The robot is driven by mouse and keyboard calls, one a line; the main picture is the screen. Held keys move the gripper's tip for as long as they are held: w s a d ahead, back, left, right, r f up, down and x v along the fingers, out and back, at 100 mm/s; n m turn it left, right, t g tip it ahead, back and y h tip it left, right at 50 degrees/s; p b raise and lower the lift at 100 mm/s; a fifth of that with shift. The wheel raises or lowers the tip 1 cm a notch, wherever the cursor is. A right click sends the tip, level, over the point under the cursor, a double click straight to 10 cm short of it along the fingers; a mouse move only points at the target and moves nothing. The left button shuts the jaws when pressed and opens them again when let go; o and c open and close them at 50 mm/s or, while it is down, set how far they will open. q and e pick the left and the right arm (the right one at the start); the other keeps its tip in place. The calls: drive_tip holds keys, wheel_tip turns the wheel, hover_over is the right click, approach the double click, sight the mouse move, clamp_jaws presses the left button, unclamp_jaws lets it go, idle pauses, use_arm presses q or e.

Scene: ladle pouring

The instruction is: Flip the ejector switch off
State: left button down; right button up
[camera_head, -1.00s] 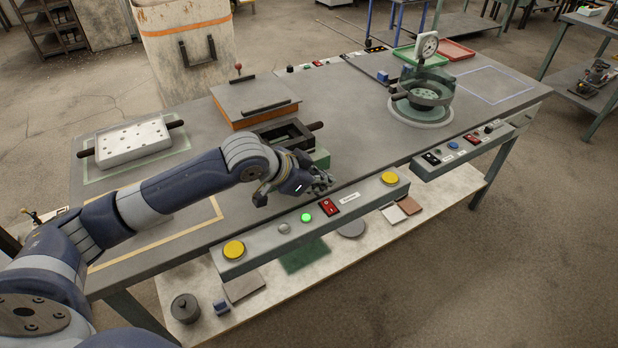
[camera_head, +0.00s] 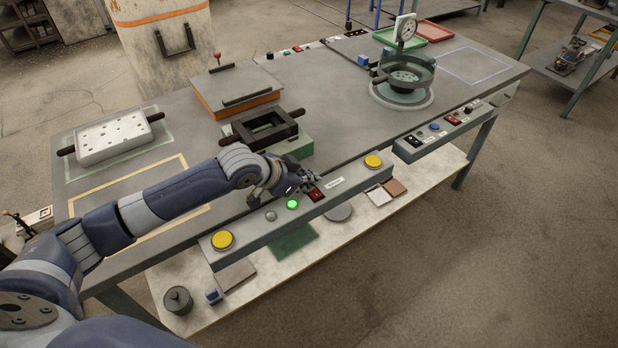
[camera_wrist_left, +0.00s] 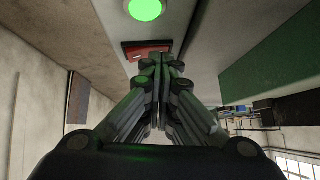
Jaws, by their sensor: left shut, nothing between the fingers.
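The red rocker switch (camera_head: 318,194) sits on the grey control panel (camera_head: 262,226) along the table's front edge, between a lit green lamp (camera_head: 292,204) and a small white label (camera_head: 335,183). My left gripper (camera_head: 310,179) is shut and empty, with its fingertips close behind the switch. In the left wrist view the fingertips (camera_wrist_left: 160,62) overlap the edge of the red switch (camera_wrist_left: 135,48), partly hiding it; I cannot tell whether they touch. The lit green lamp (camera_wrist_left: 146,8) shows above the switch there. My right gripper is not in view.
Yellow buttons (camera_head: 223,240) sit at both ends of the panel. A black frame (camera_head: 245,131) on a green block stands behind my gripper. A second panel (camera_head: 440,137) with more switches is at the right. The tabletop between is clear.

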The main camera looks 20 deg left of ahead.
sight(311, 194)
use_arm(q)
drive_tip(key=shift+d, duration=0.1)
drive_tip(key=shift+s+d+r+p, duration=0.15)
drive_tip(key=shift+s+d+p, duration=0.25)
drive_tip(key=shift+p, duration=0.3)
drive_tip(key=shift+s+d, duration=0.1)
drive_tip(key=shift+d, duration=0.1)
drive_tip(key=shift+r+p, duration=0.35)
drive_tip(key=shift+p, duration=0.2)
drive_tip(key=r+p, duration=0.4)
drive_tip(key=shift+a+p, duration=0.2)
drive_tip(key=shift+p, duration=0.1)
drive_tip(key=shift+s+a+r+b, duration=0.25)
drive_tip(key=shift+s+a+b, duration=0.1)
drive_tip(key=shift+a+b, duration=0.25)
drive_tip(key=a+v, duration=0.1)
drive_tip(key=v, duration=0.7)
drive_tip(key=shift+w+b, duration=0.35)
drive_tip(key=shift+b, duration=0.05)
